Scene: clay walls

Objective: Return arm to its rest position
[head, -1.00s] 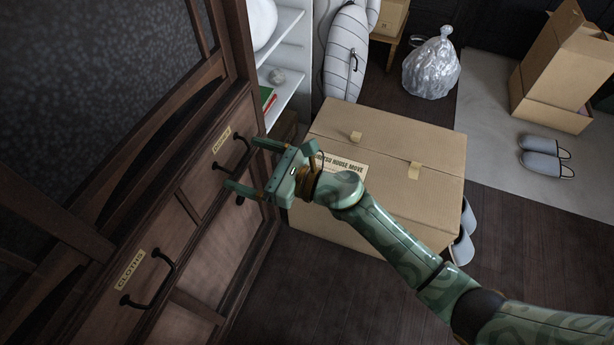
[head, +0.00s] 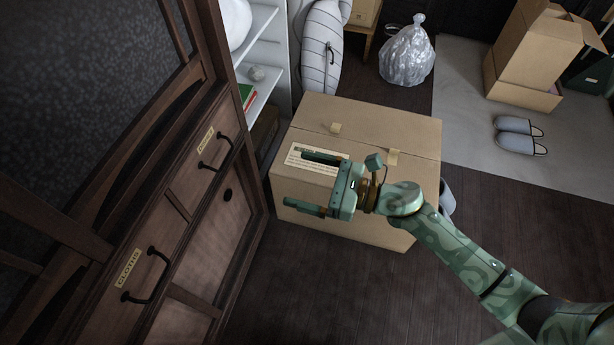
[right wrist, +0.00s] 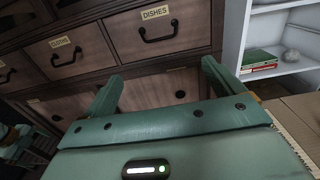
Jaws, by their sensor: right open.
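My right gripper (head: 304,182) is open and empty, its two green fingers pointing left toward the wooden cabinet. In the head view it hangs in front of the cardboard box and hides part of that box's label. My green patterned right arm comes in from the lower right. In the right wrist view the open fingers (right wrist: 160,92) show with nothing between them, facing the cabinet drawers. My left gripper is not in the head view.
The dark wooden cabinet (head: 188,210) stands at left, with black-handled drawers marked "CLOTHS" and "DISHES", both shut. A large closed cardboard box (head: 385,127) sits on the floor below my arm. A white shelf (head: 262,95), a trash bag (head: 407,55) and slippers (head: 519,134) lie farther back. Bare floor (head: 300,285) shows in front.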

